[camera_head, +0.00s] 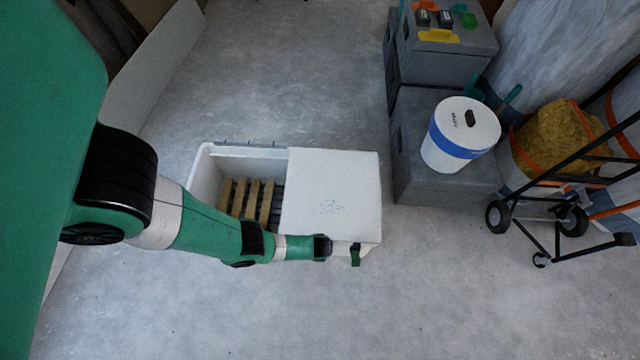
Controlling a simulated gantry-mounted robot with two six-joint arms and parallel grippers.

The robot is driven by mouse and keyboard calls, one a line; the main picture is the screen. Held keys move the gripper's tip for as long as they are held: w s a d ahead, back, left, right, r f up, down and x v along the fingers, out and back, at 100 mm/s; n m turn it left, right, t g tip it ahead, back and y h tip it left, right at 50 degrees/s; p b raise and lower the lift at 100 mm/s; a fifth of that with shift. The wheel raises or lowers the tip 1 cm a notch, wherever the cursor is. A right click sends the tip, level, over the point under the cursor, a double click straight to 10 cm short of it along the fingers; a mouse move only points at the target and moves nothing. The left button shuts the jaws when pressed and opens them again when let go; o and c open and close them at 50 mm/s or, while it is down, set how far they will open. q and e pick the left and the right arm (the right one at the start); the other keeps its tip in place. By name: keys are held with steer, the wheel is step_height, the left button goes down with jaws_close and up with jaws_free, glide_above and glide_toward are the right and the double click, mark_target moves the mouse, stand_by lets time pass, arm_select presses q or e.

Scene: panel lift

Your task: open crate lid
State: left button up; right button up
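A white crate (204,178) stands on the floor in the middle of the view. Its left half is open and shows several wooden slats and dark items inside. A flat white lid panel (332,190) covers the right half, with a small dark print on it. My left arm comes in from the left and crosses the crate's front edge. My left gripper (355,254) is at the front edge of the crate, below the lid's near side. Its fingers are small and partly hidden, so I cannot tell whether they are open or touching the lid. My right gripper does not show.
Grey boxes (440,188) stand right of the crate, with a white and blue bucket (462,135) on the lower one. A black hand cart (560,190) and a container of yellow material (556,138) are farther right. The concrete floor in front is clear.

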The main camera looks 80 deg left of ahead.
arm_select(q)
steer(key=shift+f, duration=0.5)
steer(key=shift+a, duration=0.1)
jaws_close()
stand_by(1.0)
